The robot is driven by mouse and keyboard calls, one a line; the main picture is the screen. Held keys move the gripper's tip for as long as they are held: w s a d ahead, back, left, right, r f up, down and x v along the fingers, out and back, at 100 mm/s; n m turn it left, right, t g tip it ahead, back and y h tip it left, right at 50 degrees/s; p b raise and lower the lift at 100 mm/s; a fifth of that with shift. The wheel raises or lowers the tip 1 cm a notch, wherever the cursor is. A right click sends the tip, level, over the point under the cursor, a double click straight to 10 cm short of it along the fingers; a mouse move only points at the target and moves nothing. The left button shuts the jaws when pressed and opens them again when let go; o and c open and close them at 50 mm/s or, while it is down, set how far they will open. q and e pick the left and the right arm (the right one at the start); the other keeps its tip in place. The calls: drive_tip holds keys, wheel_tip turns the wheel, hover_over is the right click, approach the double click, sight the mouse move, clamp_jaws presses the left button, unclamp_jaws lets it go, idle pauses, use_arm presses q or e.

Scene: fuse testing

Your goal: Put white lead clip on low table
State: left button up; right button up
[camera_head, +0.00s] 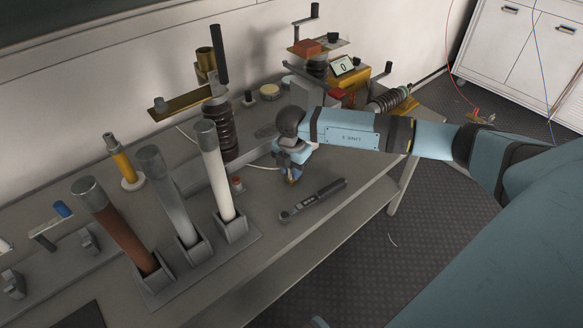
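My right gripper (291,178) points down just above the grey table (330,215), near its front edge. Its fingers are small and partly hidden by the wrist, so I cannot tell whether they are open or shut. A thin white lead (262,166) runs across the tabletop up to the gripper. A small orange-brown spot shows at the fingertips, but I cannot make out a white clip there. My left gripper is not in view. I cannot tell which surface is the low table.
A torque-wrench-like tool (312,200) lies in front of the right gripper. White (216,172), grey (170,197) and brown (115,227) tubes stand in holders to the left. A ribbed black insulator (220,130) stands behind. A yellow meter (345,68) is farther back.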

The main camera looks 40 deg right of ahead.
drive_tip(key=o, duration=0.3)
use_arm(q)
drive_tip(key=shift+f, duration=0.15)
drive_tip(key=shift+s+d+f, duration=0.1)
use_arm(e)
wheel_tip(320, 180, up, 7)
drive_tip(key=shift+p, duration=0.85)
drive_tip(key=shift+r, duration=0.45)
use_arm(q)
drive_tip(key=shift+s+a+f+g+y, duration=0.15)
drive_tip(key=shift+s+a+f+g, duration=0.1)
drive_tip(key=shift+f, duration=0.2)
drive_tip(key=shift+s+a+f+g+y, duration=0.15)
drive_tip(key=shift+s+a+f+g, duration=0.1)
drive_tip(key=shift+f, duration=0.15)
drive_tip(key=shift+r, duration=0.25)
